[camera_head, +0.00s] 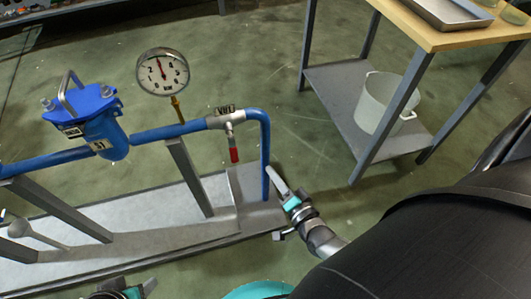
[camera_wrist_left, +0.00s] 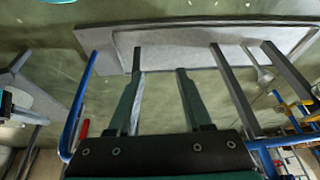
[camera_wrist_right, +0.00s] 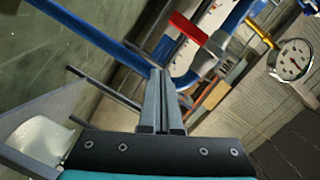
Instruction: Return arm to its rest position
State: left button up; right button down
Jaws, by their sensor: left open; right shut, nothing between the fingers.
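My right gripper (camera_head: 271,172) is shut and empty beside the vertical end of the blue pipe (camera_head: 265,150) in the head view. In the right wrist view its fingers (camera_wrist_right: 155,74) are together with nothing between them. My left gripper shows only partly at the bottom edge of the head view. In the left wrist view its fingers (camera_wrist_left: 160,70) are apart and empty, above the grey base plate (camera_wrist_left: 220,42). The valve's red handle (camera_head: 234,154) hangs down from the pipe, apart from the right gripper; it also shows in the right wrist view (camera_wrist_right: 190,27).
A pressure gauge (camera_head: 162,72) and a blue filter housing (camera_head: 103,125) sit on the pipe line, held by grey posts (camera_head: 189,178). A wooden-topped table (camera_head: 425,38) with a white pot (camera_head: 375,103) on its lower shelf stands at right. Green floor between is clear.

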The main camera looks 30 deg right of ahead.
pick_arm(q)
jog(key=shift+f, duration=0.85)
pick_arm(e)
jog(key=shift+s, duration=1.45)
jog(key=shift+a, duration=0.1)
